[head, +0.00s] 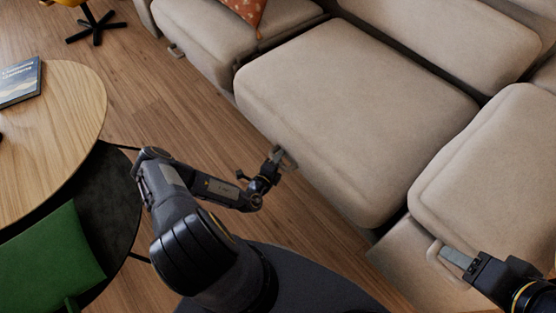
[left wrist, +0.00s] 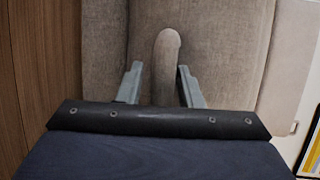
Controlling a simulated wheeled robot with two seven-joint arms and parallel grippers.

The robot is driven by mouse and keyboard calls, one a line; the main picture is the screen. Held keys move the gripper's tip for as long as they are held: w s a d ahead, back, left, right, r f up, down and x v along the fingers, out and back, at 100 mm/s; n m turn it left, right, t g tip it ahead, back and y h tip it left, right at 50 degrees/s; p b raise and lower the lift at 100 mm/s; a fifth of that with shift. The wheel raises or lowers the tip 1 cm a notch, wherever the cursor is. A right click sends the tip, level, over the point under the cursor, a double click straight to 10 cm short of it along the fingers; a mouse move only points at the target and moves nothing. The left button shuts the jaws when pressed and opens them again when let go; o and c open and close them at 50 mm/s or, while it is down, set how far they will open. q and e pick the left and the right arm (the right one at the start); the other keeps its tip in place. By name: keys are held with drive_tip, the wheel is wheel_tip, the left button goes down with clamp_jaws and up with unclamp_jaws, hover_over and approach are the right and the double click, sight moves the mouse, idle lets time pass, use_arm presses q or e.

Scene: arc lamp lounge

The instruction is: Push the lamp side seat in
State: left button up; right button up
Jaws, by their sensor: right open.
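A beige sofa has several seat sections with pull handles at their fronts. The middle seat (head: 350,120) faces my left gripper (head: 279,158), which is at its front handle (head: 288,160). In the left wrist view that gripper (left wrist: 160,78) is open, its fingers on either side of a rounded tab-like part (left wrist: 167,60). I cannot tell whether they touch it. My right gripper (head: 456,258) is at the front handle (head: 434,262) of the right seat (head: 495,180), and is open. No lamp shows, so I cannot tell which seat is the lamp side one.
A round wooden table (head: 75,120) with a book (head: 20,82) stands at left. A green chair (head: 55,255) is beside it. The left seat (head: 215,35) has its own handle (head: 176,50). Bare wood floor (head: 180,100) lies between table and sofa.

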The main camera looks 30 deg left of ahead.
use_arm(q)
drive_tip(key=shift+w+d+r, duration=0.15)
drive_tip(key=shift+r, duration=0.15)
drive_tip(key=shift+s+r, duration=0.1)
drive_tip(key=shift+s, duration=0.15)
drive_tip(key=s+p, duration=0.2)
drive_tip(key=s, duration=0.5)
drive_tip(key=shift+s+r, duration=0.25)
drive_tip(key=shift+r, duration=0.05)
